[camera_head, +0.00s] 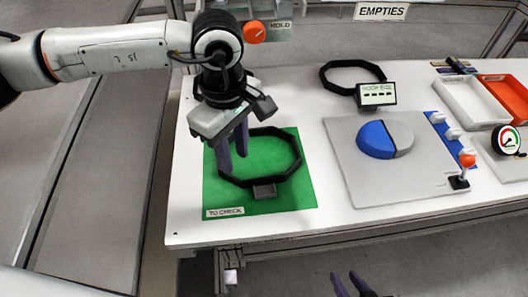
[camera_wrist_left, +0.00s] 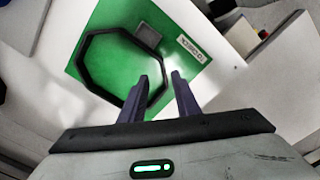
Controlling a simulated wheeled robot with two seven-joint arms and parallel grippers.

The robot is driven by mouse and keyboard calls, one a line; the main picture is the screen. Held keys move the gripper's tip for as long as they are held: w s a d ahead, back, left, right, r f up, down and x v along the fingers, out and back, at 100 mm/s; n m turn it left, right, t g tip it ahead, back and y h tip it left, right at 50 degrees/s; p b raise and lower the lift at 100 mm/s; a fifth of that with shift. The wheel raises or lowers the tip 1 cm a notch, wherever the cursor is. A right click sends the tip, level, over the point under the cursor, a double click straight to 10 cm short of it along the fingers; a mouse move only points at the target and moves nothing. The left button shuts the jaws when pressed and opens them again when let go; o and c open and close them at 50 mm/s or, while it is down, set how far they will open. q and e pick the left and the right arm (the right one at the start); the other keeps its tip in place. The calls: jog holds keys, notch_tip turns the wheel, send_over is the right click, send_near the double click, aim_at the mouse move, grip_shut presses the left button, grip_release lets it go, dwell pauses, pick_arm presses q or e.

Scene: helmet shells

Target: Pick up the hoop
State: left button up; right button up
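A black octagonal hoop (camera_head: 298,157) with a small grey block on its near side lies on the green mat (camera_head: 305,190) marked TO CHECK. It also shows in the left wrist view (camera_wrist_left: 83,62). My left gripper (camera_head: 232,160) points down at the hoop's left side. Its two fingers (camera_wrist_left: 167,68) stand apart, and the hoop's rim passes at the fingers. I cannot tell whether they touch it. My right gripper (camera_head: 350,286) shows only as two separated fingertips at the bottom edge, away from the table and empty.
A second black hoop (camera_head: 348,64) lies at the back behind a HOOP SIZE display (camera_head: 376,94). Right of the mat is a grey plate (camera_head: 375,190) with a blue and grey dome (camera_head: 378,140). White (camera_head: 465,98) and orange (camera_head: 503,92) trays stand at the right.

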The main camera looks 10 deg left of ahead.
aim_at(236, 178)
pick_arm(q)
jog(key=f, duration=0.4)
jog(key=f+p, duration=0.1)
jog(key=f, duration=0.1)
jog(key=shift+s+f, duration=0.2)
jog(key=shift+s, duration=0.1)
grip_shut()
